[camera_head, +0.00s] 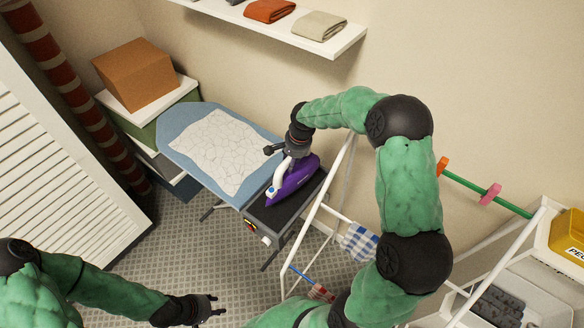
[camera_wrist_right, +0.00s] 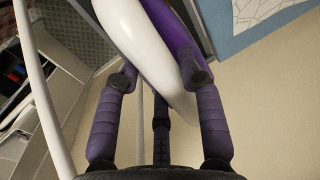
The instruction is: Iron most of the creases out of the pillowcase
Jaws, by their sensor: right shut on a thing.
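The pillowcase (camera_head: 212,150) is white with a web of crease lines and lies flat on the blue ironing board (camera_head: 180,125). The purple iron (camera_head: 297,186) with a white handle stands on the dark rest at the board's near right end. My right gripper (camera_head: 284,160) is shut on the iron's handle. The right wrist view shows its fingers (camera_wrist_right: 162,85) around the white handle (camera_wrist_right: 132,35), with part of the purple body behind. My left gripper (camera_head: 212,305) is open and empty, low over the floor, well apart from the board.
A white drying rack (camera_head: 317,215) with a checked cloth (camera_head: 360,241) and pegs stands right of the board. A cardboard box (camera_head: 136,75) sits on a stand behind left. A wall shelf (camera_head: 270,30) holds folded cloths. A louvred white door (camera_head: 50,170) is at left.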

